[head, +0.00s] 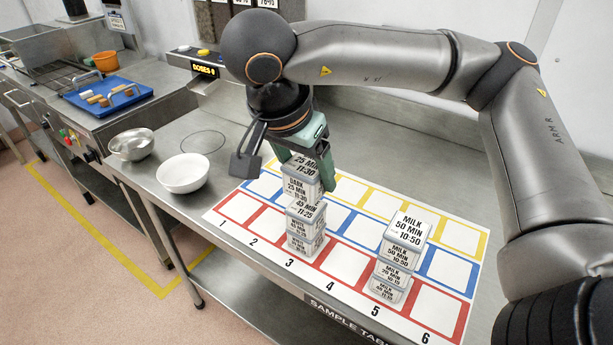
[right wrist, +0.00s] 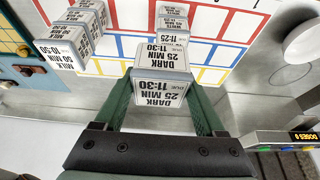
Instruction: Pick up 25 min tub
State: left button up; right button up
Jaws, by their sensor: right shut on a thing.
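The 25 min tub (head: 300,186) is grey with a white label reading DARK 25 MIN 11:30. My right gripper (head: 308,160) is shut on it, a green finger on each side. In the right wrist view the tub (right wrist: 160,88) sits upright between the fingers (right wrist: 160,108). In the head view it shows directly over a stack of tubs (head: 305,232) at column 3, whose top label reads 45 MIN 11:25. I cannot tell whether the held tub touches that stack. My left gripper is not in view.
A milk tub stack (head: 402,250), topped by 50 MIN 10:50, stands at column 5 of the coloured grid mat (head: 340,262). A white bowl (head: 184,173) and a metal bowl (head: 131,145) stand left of the mat. Several other grid cells are empty.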

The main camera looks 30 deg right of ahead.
jog(key=s+a+r+p, duration=0.2)
jog(key=s+r+p, duration=0.1)
jog(key=r, duration=0.3)
jog(key=s+a+r+p, duration=0.3)
jog(key=s+r+p, duration=0.1)
jog(key=s+r, duration=0.2)
jog(key=shift+a+r+p, duration=0.25)
jog(key=shift+r+p, duration=0.05)
jog(key=shift+r, duration=0.2)
